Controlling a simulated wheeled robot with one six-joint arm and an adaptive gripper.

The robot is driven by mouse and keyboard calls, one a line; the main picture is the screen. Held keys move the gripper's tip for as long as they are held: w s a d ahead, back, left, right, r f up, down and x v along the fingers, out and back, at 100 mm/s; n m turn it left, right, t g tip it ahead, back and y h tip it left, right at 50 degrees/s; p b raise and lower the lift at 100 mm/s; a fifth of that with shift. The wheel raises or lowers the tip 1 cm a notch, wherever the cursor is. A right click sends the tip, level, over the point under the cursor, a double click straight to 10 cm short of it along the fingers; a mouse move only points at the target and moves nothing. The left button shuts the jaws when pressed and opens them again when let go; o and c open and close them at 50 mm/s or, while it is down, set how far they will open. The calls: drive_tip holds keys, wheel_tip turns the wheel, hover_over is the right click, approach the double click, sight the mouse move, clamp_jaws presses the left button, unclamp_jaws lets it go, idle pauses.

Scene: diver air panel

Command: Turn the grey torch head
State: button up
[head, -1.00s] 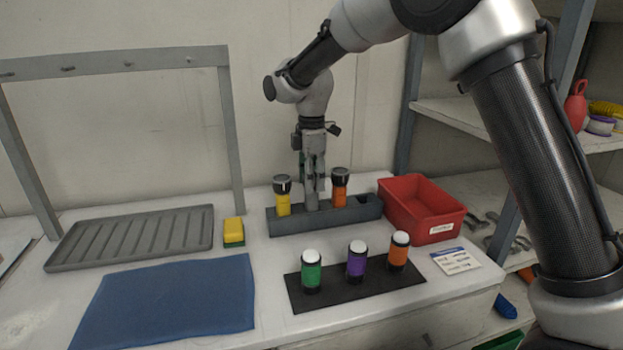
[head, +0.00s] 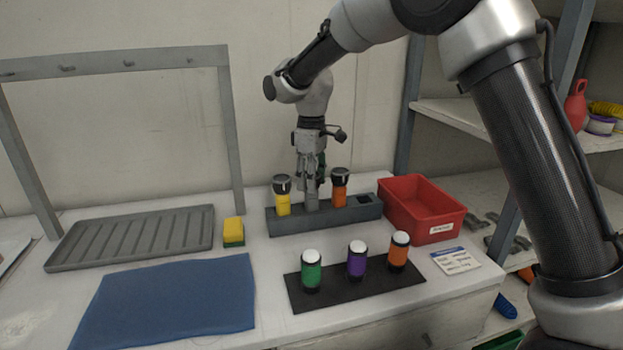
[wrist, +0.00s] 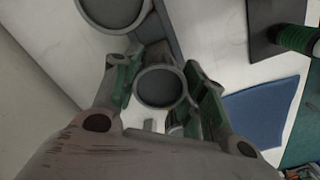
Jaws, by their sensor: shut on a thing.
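The grey torch (head: 311,203) stands upright in the dark grey rack (head: 345,217), between a yellow torch (head: 283,203) and an orange torch (head: 339,198). My gripper (head: 312,181) points straight down and is shut on the grey torch's head. In the head view the fingers hide most of that head. In the wrist view the round torch head (wrist: 160,87) sits between the two green-padded fingers (wrist: 163,92). How far the head has turned on its body cannot be told.
A neighbouring torch head (wrist: 113,8) is close by in the wrist view. A red bin (head: 424,208) touches or nearly touches the rack's right end. In front, a black mat (head: 330,299) holds green, purple and orange torches. A blue mat (head: 170,302) and ridged tray (head: 135,238) lie left.

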drive_tip(key=m, duration=0.4)
drive_tip(key=shift+m, duration=2.2)
drive_tip(key=o, duration=1)
drive_tip(key=shift+o, duration=0.2)
wheel_tip(320, 180, up, 12)
